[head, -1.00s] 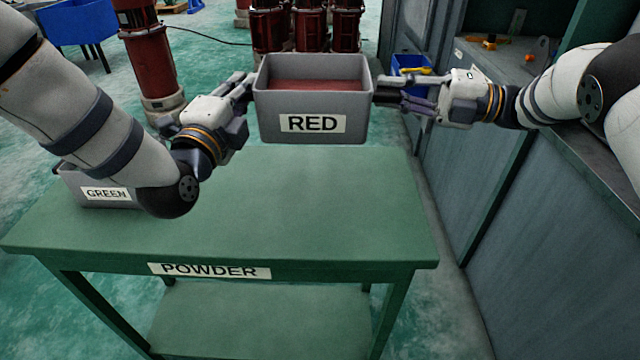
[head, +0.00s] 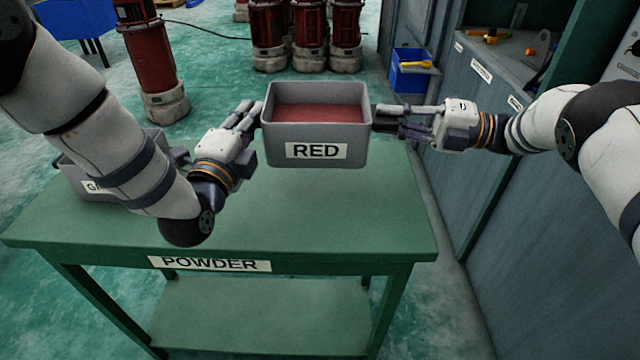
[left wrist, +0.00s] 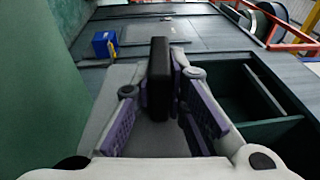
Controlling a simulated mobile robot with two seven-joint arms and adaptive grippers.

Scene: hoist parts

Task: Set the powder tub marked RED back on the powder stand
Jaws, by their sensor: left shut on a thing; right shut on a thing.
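The grey tub marked RED (head: 317,152), with red powder inside, is level between my two grippers. My left gripper (head: 252,116) is shut on its left side and my right gripper (head: 388,118) on its right side. In the left wrist view a dark grip block (left wrist: 159,78) sits between the left fingers. The tub is over the back part of the green powder stand (head: 290,215), labelled POWDER. I cannot tell how much gap lies between its bottom and the stand top.
The tub marked GREEN (head: 88,188) stands at the stand's left end, partly hidden by my left arm. The middle and front right of the stand top are clear. A grey cabinet (head: 480,130) stands close on the right. A blue bin (head: 410,75) and dark red cylinders (head: 310,35) are behind.

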